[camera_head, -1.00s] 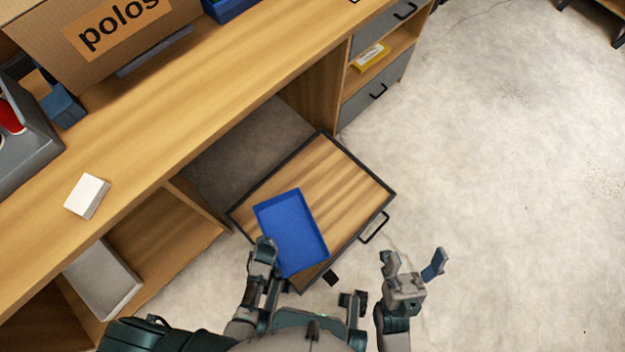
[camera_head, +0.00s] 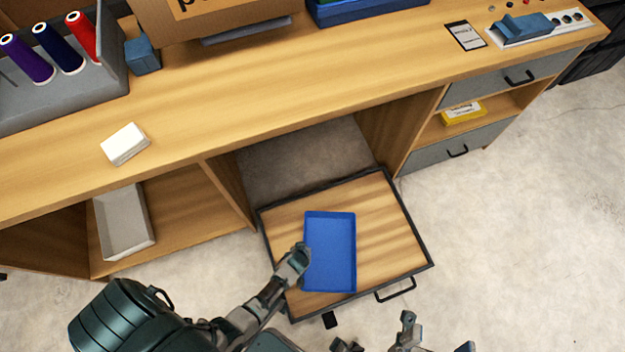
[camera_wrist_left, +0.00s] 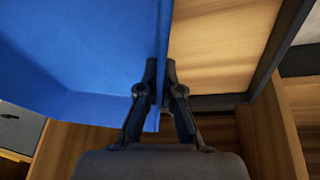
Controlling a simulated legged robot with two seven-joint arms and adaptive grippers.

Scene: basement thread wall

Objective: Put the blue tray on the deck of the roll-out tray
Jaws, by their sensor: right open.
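The blue tray (camera_head: 330,252) is over the wooden deck of the roll-out tray (camera_head: 390,225), inside its dark rim in the head view. I cannot tell whether it touches the deck or hangs just above it. My left gripper (camera_head: 300,258) is at the tray's left edge. In the left wrist view, the fingers of my left gripper (camera_wrist_left: 160,95) pinch the wall of the blue tray (camera_wrist_left: 85,50), with the deck (camera_wrist_left: 215,45) beyond. My right gripper (camera_head: 438,333) is open and empty at the bottom edge, partly cut off.
The roll-out tray stands out from under the wooden bench (camera_head: 300,95), its black handle (camera_head: 396,289) at the front. A white box (camera_head: 124,144), thread spools and a cardboard box (camera_head: 215,20) sit on the bench. Open floor (camera_head: 540,240) lies to the right.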

